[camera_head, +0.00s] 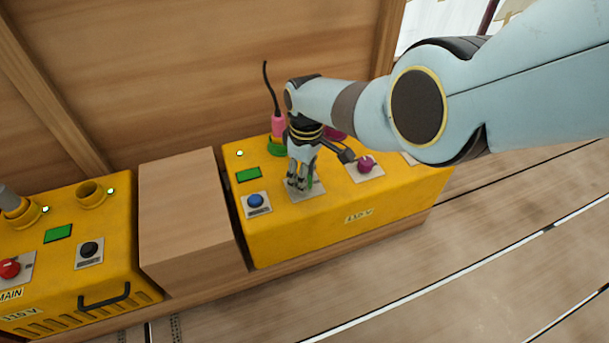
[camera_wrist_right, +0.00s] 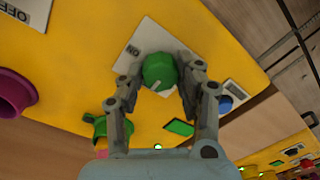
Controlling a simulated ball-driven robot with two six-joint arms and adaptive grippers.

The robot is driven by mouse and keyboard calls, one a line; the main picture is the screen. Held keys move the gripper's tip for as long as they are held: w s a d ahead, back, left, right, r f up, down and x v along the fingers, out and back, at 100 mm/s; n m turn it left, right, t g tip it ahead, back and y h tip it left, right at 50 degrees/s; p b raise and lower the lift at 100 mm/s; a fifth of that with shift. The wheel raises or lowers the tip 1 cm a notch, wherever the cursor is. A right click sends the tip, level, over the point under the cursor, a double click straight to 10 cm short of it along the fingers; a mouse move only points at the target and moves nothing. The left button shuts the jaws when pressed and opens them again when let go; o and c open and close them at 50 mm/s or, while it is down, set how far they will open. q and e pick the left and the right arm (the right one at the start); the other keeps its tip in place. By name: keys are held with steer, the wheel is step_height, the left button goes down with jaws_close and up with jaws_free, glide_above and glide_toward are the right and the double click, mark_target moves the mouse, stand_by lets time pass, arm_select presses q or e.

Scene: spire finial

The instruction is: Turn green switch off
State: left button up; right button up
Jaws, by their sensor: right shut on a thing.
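The green switch (camera_wrist_right: 160,72) is a round green knob with a white mark, on a pale plate (camera_wrist_right: 150,38) lettered "ON". My right gripper (camera_wrist_right: 160,80) is shut on the green switch, one finger on each side of it in the right wrist view. In the head view my right gripper (camera_head: 300,184) reaches down onto the yellow 115 V box (camera_head: 300,228), and only a sliver of green shows beside its fingers. My left gripper is not in view.
A blue switch (camera_head: 255,200) is left of my gripper, and a purple switch (camera_head: 366,164) is to its right. A pink plug (camera_head: 278,125) with a black cable stands in a green socket behind. A wooden block (camera_head: 183,200) separates a second yellow box (camera_head: 120,262).

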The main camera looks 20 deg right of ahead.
steer(key=o, duration=1.1)
steer(key=shift+o, duration=0.2)
step_height(320, 180, up, 12)
steer(key=shift+w+d, duration=0.2)
